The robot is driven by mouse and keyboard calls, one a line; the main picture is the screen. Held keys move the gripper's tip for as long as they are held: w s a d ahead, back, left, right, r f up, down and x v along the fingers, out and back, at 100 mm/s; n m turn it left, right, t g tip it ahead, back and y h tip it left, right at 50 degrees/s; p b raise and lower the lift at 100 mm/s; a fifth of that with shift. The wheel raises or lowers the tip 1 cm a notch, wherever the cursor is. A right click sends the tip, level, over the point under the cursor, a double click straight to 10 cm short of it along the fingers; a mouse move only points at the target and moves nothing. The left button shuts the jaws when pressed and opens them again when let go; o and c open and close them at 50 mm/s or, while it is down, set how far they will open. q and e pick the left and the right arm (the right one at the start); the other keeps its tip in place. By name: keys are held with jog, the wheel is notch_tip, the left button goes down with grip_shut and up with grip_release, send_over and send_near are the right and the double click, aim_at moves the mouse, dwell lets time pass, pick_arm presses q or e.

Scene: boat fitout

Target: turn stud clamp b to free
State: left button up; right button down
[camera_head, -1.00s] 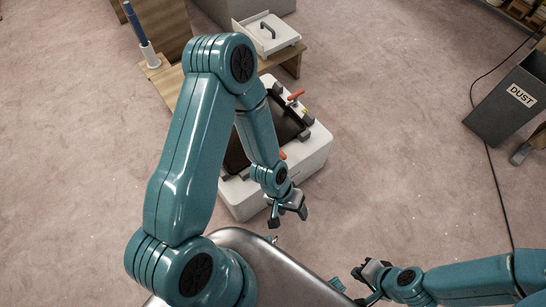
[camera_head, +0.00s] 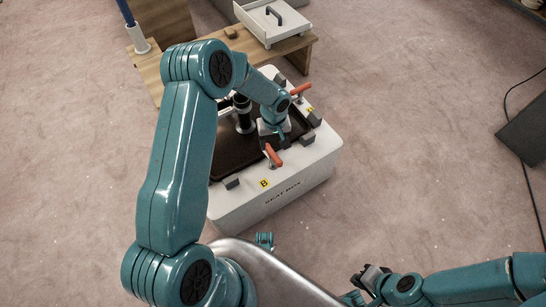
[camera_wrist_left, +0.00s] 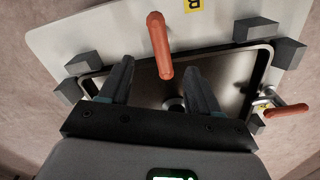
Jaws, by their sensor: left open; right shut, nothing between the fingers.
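A white seat box (camera_head: 275,200) holds a dark panel (camera_head: 228,160) in its top. Stud clamp b has an orange handle (camera_head: 273,155) beside the yellow B label (camera_head: 264,183); in the left wrist view its handle (camera_wrist_left: 160,45) points from the label toward the space between my fingers. My left gripper (camera_wrist_left: 158,78) is open and empty, with a finger on either side of the handle's near end; I cannot tell whether they touch it. In the head view the left gripper (camera_head: 277,138) is partly hidden by its wrist. My right gripper (camera_head: 366,278) is shut and empty, away from the box.
A second orange clamp handle (camera_head: 301,89) stands at the box's far right; it also shows in the left wrist view (camera_wrist_left: 287,110). Dark blocks (camera_head: 232,183) line the panel. A wooden bench (camera_head: 285,47) with a white tray (camera_head: 272,22) stands behind.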

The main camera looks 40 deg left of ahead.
aim_at(273, 154)
pick_arm(q)
jog(key=f+b, duration=0.1)
jog(key=f, duration=0.6)
jog(key=shift+s+f+b, duration=0.2)
jog(key=shift+f+b, duration=0.05)
jog(key=shift+b, duration=0.1)
jog(key=shift+f, duration=0.7)
